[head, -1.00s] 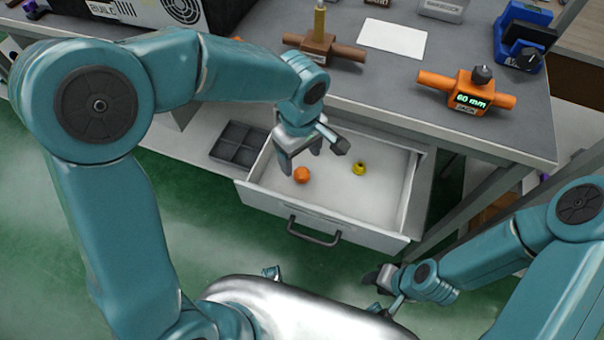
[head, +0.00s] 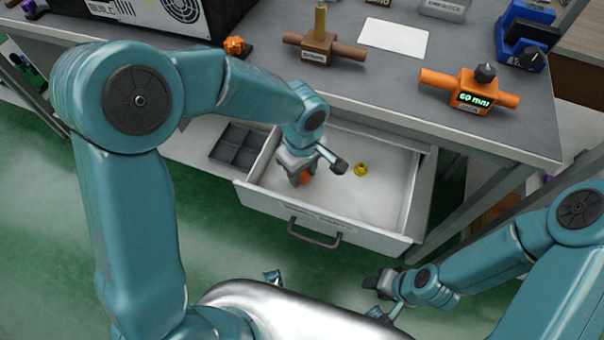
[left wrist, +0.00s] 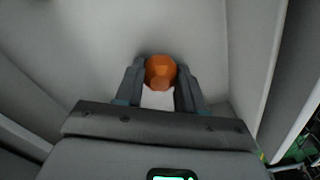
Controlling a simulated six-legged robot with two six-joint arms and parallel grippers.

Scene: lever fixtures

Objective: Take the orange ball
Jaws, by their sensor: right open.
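The orange ball (head: 306,177) is in the open white drawer, toward its left side. It also shows in the left wrist view (left wrist: 160,71), between the two fingertips. My left gripper (head: 303,178) is down in the drawer, with one finger against each side of the ball. It looks shut on the ball, which is partly hidden by the fingers in the head view. The ball appears at or near the drawer floor. My right gripper (head: 378,284) is open and empty, outside the drawer at the lower right.
A small yellow object (head: 361,169) lies in the drawer (head: 375,215), right of my left gripper. A dark divided tray (head: 238,147) is left of the drawer. The grey worktop (head: 400,85) overhangs the drawer's back and carries an orange fixture (head: 470,90) and a brown one (head: 322,45).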

